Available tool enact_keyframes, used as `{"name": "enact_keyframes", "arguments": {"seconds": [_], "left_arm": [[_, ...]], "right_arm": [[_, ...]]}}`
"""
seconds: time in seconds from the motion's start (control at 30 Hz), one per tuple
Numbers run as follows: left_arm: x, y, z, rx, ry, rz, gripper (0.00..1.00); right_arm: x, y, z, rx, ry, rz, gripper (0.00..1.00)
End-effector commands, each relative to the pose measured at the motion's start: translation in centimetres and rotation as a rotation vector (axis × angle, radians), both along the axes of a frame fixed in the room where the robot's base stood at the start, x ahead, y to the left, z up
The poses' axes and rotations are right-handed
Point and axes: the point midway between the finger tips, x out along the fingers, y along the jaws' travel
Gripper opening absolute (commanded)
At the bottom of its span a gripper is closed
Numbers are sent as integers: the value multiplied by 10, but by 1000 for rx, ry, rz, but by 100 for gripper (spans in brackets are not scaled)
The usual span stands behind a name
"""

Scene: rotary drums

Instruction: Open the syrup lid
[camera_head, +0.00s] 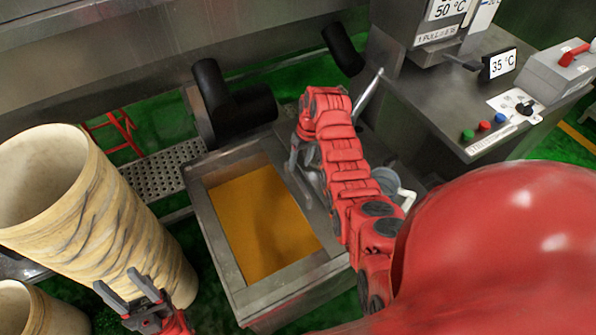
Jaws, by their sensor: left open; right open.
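A steel syrup tank (285,292) stands in the middle of the head view, with orange-brown syrup (262,220) showing through its rectangular opening. A flat steel panel beside the opening, on its right, may be the lid; my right arm covers much of it. My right gripper (298,158) points down over this side, beside the opening. Its fingers are small and partly hidden by my wrist, and I cannot tell whether they touch the panel. My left gripper (117,281) is at the lower left, open and empty, in front of the tall cream drum, away from the tank.
A tall cream drum (95,220) stands left of the tank, with a second drum (40,312) below it. Black pipes (230,105) hang behind the tank. A steel control console (455,105) with buttons stands at the right. A perforated step (165,168) lies behind the drum.

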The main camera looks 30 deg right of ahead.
Motion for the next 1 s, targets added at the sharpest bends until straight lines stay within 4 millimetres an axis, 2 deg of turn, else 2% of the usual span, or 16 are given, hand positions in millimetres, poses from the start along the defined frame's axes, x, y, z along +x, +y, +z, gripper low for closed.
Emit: {"name": "enact_keyframes", "arguments": {"seconds": [0.1, 0.2, 0.4, 0.6, 1.0], "left_arm": [[0, 0, -9, 0, 0, 0, 50], [0, 0, 25, 0, -1, 0, 50], [0, 0, 56, 0, 0, 0, 50], [0, 0, 69, 0, 0, 0, 50], [0, 0, 69, 0, 0, 0, 50]], "right_arm": [[2, -8, 29, -4, -8, -1, 57], [-1, -11, 66, 0, 2, -1, 57], [0, -18, 101, 0, 0, 0, 57], [0, -22, 117, 0, 0, 0, 57], [0, -23, 117, 0, 1, 0, 57]]}}
